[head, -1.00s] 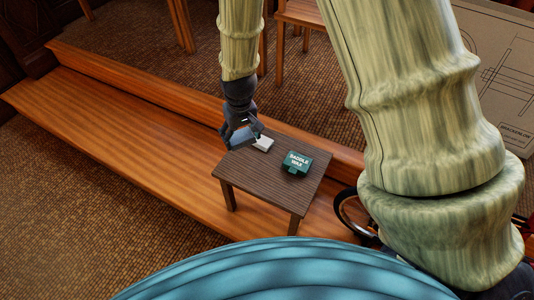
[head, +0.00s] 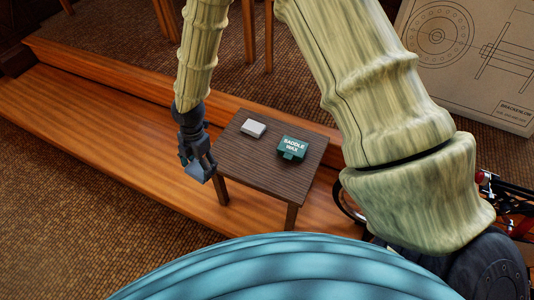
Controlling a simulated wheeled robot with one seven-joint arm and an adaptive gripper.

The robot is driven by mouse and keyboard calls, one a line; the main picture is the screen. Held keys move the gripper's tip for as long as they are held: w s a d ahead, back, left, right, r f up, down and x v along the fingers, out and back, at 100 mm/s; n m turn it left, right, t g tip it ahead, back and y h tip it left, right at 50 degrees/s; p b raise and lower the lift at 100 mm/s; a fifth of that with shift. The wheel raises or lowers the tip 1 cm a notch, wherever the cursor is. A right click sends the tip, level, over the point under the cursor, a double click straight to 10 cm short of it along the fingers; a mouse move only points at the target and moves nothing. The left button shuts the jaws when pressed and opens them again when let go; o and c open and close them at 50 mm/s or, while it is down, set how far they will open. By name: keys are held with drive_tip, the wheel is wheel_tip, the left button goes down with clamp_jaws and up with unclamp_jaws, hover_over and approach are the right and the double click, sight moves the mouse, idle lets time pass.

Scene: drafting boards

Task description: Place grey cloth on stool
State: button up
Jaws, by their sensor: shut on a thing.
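My gripper (head: 198,165) is shut on a small blue-grey piece that looks like the grey cloth (head: 200,172). The fingers hide part of it. The gripper points down just off the left edge of the stool in the picture. The stool (head: 246,170) is a low, dark brown wooden one with a square slatted top. A small pale grey-white block (head: 253,128) lies near the back left of its top. A green saddle wax tin (head: 291,147) sits right of the middle. The front left part of the top is bare.
The stool stands by a long wooden step (head: 110,122) with a carpeted floor (head: 60,185) in front. A drawing board (head: 470,60) stands at the upper right. A red-framed wheeled thing (head: 510,205) is partly hidden at the right. Wooden furniture legs (head: 249,35) stand behind.

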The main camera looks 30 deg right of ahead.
drive_tip(key=shift+a+f+n, duration=0.45)
drive_tip(key=shift+f+n, duration=0.2)
drive_tip(key=shift+n, duration=0.25)
drive_tip(key=shift+w, duration=0.1)
drive_tip(key=p, duration=0.1)
hover_over(236, 157)
drive_tip(key=shift+w+f, duration=0.15)
drive_tip(key=shift+f, duration=0.6)
drive_tip(key=shift+d+f, duration=0.25)
drive_tip(key=shift+f, duration=0.05)
drive_tip(key=shift+f+p, duration=0.3)
drive_tip(key=shift+f, duration=1.2)
drive_tip(key=shift+f, duration=0.1)
drive_tip(key=o, duration=0.9)
drive_tip(key=shift+o, duration=0.2)
